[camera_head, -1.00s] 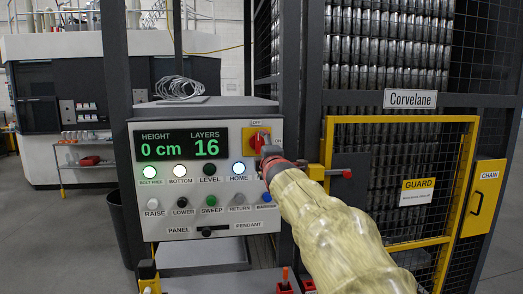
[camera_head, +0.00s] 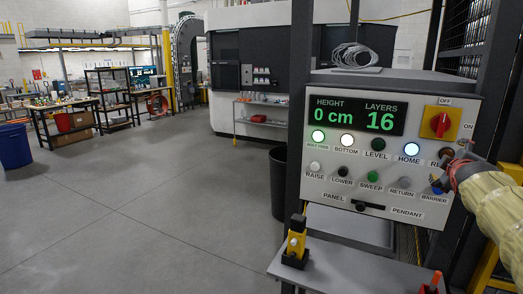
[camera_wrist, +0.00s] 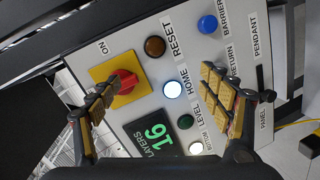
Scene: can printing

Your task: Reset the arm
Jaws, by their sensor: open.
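My gripper (camera_head: 456,168) is at the right side of the control panel (camera_head: 318,196) in the head view, its arm wrapped in a pale yellow cover. In the wrist view my gripper (camera_wrist: 165,110) is open, with nothing between its gold-padded fingers. Between and beyond the fingers are the lit HOME button (camera_wrist: 172,90), the brown RESET button (camera_wrist: 155,47) and the red rotary switch (camera_wrist: 123,82) on its yellow plate. The panel display (camera_head: 355,115) reads height 0 cm and layers 16. I cannot tell whether a finger touches the panel.
A grey ledge (camera_head: 345,270) below the panel carries a yellow-and-black device (camera_head: 296,243). A dark bin (camera_head: 279,184) stands left of the panel. The floor (camera_head: 150,220) to the left is open. Workbenches (camera_head: 80,115) and a blue bin (camera_head: 14,146) are farther back.

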